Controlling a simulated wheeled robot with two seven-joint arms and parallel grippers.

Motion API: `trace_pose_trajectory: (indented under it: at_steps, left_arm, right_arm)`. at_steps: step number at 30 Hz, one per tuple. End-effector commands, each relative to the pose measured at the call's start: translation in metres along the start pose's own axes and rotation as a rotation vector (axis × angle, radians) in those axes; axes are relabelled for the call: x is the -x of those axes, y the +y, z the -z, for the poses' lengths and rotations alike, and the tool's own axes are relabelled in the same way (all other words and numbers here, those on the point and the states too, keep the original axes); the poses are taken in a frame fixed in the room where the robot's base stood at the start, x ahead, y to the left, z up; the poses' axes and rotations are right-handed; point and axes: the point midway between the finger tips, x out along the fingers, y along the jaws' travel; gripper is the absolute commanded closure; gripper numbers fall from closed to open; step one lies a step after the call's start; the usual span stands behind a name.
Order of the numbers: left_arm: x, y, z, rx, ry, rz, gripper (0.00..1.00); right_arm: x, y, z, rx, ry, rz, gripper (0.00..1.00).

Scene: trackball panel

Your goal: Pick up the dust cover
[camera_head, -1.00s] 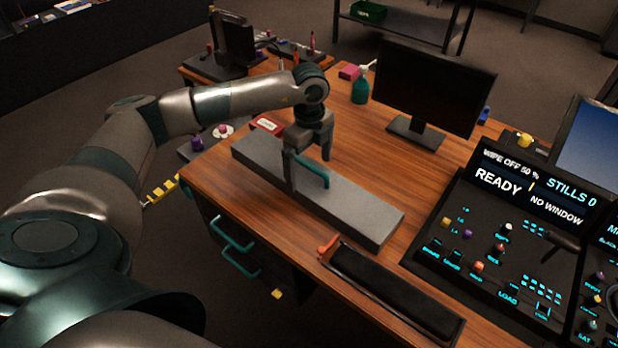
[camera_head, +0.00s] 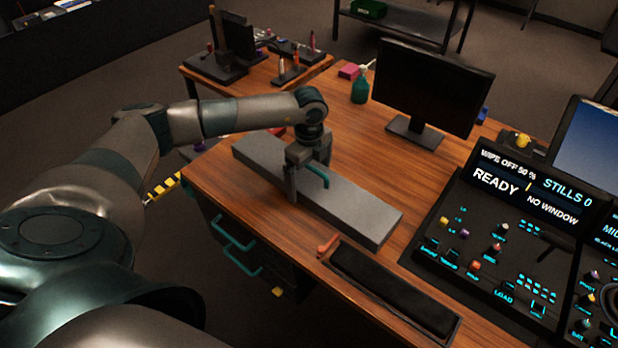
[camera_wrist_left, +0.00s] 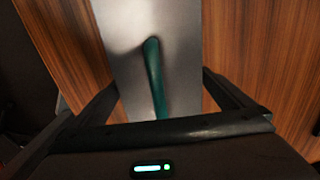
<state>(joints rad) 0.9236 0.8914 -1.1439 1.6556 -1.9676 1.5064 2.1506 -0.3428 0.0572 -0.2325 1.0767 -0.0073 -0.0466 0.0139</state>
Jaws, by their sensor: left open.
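The dust cover (camera_head: 350,203) is a long grey box-shaped lid with a teal handle (camera_head: 318,174) on top. It lies on the wooden desk (camera_head: 345,130). My left gripper (camera_head: 308,188) is open above the cover, with its fingers lowered around the middle near the handle. In the left wrist view the teal handle (camera_wrist_left: 155,80) runs between the spread fingers, and the grey cover (camera_wrist_left: 120,30) lies beneath. Whether the fingers touch the cover cannot be told. My right gripper is not in view.
A black tray-like panel with an orange end (camera_head: 390,288) lies in front of the cover. A control console (camera_head: 500,235) stands at the right. A monitor (camera_head: 430,90) and a green bottle (camera_head: 360,88) stand behind. Desk behind the cover is mostly clear.

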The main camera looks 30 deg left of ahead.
Motion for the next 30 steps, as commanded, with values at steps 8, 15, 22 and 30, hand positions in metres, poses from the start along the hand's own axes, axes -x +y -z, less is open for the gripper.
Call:
trace_pose_trajectory:
  at_steps: [8,15,22,30]
  left_arm:
    - [0.0,0.0,0.0,0.0,0.0,0.0,0.14]
    - [0.001,0.0,0.0,0.0,0.0,0.001,0.4]
    - [0.004,-0.001,0.0,0.0,0.0,0.002,0.4]
    - [0.03,-0.002,0.0,0.0,0.0,0.005,0.4]
  right_arm:
    - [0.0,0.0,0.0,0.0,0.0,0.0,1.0]
    - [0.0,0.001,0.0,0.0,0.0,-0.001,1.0]
    - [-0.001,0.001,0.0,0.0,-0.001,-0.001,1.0]
    - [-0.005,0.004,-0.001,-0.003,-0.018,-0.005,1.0]
